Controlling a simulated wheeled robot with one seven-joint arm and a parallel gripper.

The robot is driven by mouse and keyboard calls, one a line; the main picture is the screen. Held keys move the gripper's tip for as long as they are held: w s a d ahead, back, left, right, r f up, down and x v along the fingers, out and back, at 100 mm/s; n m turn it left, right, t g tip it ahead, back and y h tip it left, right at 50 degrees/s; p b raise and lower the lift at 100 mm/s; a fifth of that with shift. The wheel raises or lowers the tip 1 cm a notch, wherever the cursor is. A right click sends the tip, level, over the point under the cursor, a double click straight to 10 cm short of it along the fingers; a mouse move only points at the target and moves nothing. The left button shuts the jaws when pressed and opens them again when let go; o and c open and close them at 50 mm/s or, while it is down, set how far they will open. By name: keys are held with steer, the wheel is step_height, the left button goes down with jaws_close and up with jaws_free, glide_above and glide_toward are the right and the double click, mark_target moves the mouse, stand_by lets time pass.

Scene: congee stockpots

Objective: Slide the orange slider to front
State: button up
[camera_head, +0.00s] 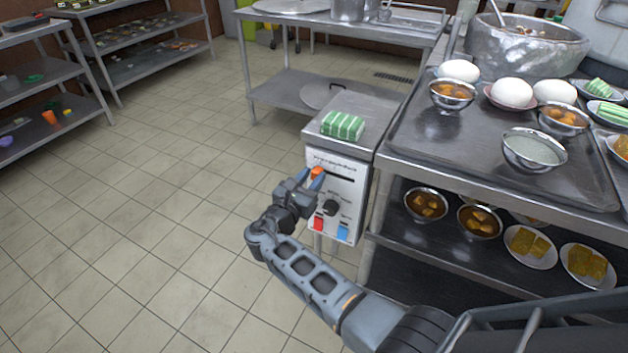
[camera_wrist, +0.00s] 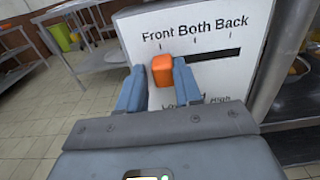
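The orange slider (camera_wrist: 162,69) is a small block on the white control panel (camera_head: 340,183). In the wrist view it sits at the left end of a dark horizontal slot, below the word "Front". The slot runs right, under "Both" and "Back". The slider also shows in the head view (camera_head: 317,172). My gripper (camera_wrist: 160,72) faces the panel, its two blue-grey fingers on either side of the slider. The right finger is at or very near the slider; a thin gap shows on the left. My gripper also shows in the head view (camera_head: 307,180).
Below the slot are a black knob (camera_head: 331,207), a red button (camera_head: 319,222) and a blue button (camera_head: 343,232). A green-striped block (camera_head: 342,126) lies on top of the machine. A metal rack (camera_head: 489,190) with bowls and plates stands close on the right. Open tiled floor lies left.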

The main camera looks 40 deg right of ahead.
steer(key=o, duration=0.4)
steer(key=shift+v, duration=3.9)
